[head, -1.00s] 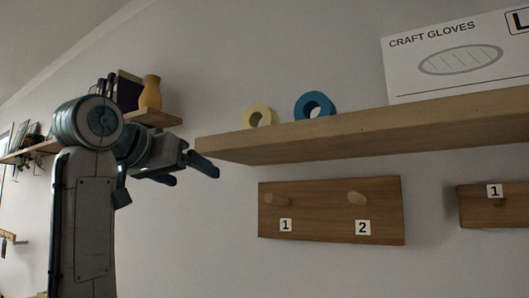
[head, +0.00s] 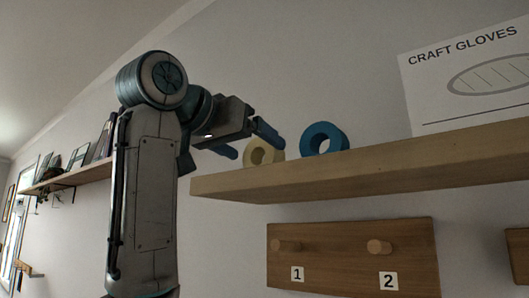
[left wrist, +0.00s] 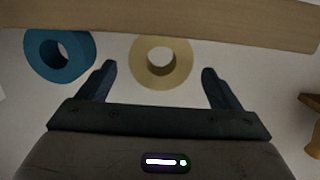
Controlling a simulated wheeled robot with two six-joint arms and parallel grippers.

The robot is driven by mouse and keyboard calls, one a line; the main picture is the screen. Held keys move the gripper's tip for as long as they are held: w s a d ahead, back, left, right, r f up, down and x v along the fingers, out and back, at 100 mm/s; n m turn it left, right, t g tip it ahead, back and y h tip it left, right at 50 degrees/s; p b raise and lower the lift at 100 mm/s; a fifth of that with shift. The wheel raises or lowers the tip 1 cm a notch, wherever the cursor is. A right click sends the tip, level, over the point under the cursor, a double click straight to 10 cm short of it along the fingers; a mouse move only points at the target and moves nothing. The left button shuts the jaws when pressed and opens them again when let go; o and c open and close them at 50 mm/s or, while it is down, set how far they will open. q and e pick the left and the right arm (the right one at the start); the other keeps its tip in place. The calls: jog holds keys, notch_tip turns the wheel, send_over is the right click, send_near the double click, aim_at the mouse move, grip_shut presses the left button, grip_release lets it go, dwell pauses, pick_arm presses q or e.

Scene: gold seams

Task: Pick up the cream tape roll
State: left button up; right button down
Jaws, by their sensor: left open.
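The cream tape roll (head: 262,156) stands on its rim near the left end of the wooden shelf (head: 350,170). My left gripper (head: 250,142) is open and raised at the shelf's left end, close to the roll. In the left wrist view the cream tape roll (left wrist: 161,61) sits ahead of and between the two open fingers (left wrist: 158,80), nothing gripped. Whether a finger touches it cannot be told. My right gripper is out of view.
A blue tape roll (head: 323,139) stands just right of the cream one; it also shows in the left wrist view (left wrist: 60,55). A craft gloves sign (head: 465,80) stands farther right. A peg board (head: 350,258) hangs below the shelf. Another shelf (head: 75,175) is at left.

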aim_at(262, 148)
pick_arm(q)
jog(key=p+x, duration=0.3)
jog(key=x, duration=0.1)
jog(key=shift+r, duration=0.2)
jog(key=shift+w+d+f, duration=0.2)
jog(key=shift+w+f, duration=0.05)
jog(key=shift+w, duration=0.05)
jog(key=c, duration=1.1)
